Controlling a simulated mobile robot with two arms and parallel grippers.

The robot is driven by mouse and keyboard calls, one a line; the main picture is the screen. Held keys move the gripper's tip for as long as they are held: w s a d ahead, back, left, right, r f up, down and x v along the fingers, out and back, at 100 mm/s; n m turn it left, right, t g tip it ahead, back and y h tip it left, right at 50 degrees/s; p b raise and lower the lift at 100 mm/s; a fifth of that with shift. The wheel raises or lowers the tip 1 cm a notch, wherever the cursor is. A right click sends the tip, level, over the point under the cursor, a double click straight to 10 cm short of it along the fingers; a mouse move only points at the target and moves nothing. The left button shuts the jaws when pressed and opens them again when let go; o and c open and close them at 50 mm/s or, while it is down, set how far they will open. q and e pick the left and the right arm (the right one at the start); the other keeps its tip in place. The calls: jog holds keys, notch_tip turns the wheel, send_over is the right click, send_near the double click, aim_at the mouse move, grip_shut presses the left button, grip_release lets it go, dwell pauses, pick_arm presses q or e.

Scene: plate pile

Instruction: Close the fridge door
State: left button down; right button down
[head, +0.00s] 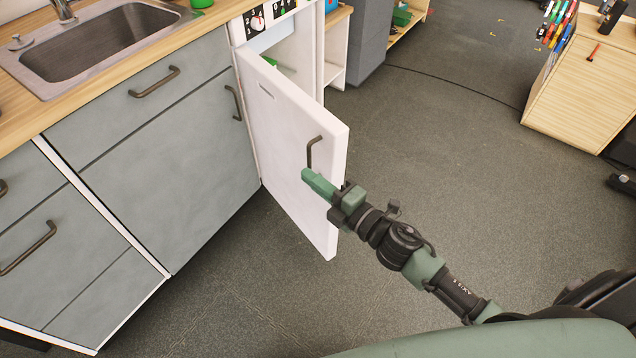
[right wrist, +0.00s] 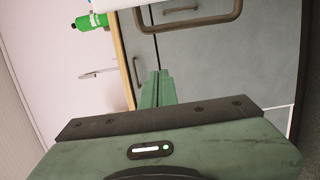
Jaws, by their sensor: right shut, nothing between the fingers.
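The white fridge door (head: 285,125) stands open in the head view, swung out from the cabinet row toward the middle of the floor. Its dark handle (head: 311,152) is on the face turned toward me, near the free edge. My right gripper (head: 311,178) is shut and empty, with its fingertips close by the lower end of the handle. I cannot tell whether they touch the door. In the right wrist view its closed fingers (right wrist: 157,88) point at grey fronts and a dark handle. My left gripper is not in view.
Grey cabinets (head: 170,140) with a sink (head: 105,38) in the wooden counter stand left of the door. A wooden cabinet (head: 575,85) stands at the right. The grey floor (head: 430,140) between is mostly clear. A green bottle (right wrist: 90,21) shows in the right wrist view.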

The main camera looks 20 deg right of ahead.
aim_at(310, 158)
jog(key=shift+w+d, duration=0.2)
jog(key=shift+w, duration=1.4)
jog(key=shift+w+d, duration=0.2)
jog(key=shift+w, duration=1.35)
jog(key=shift+d, duration=0.2)
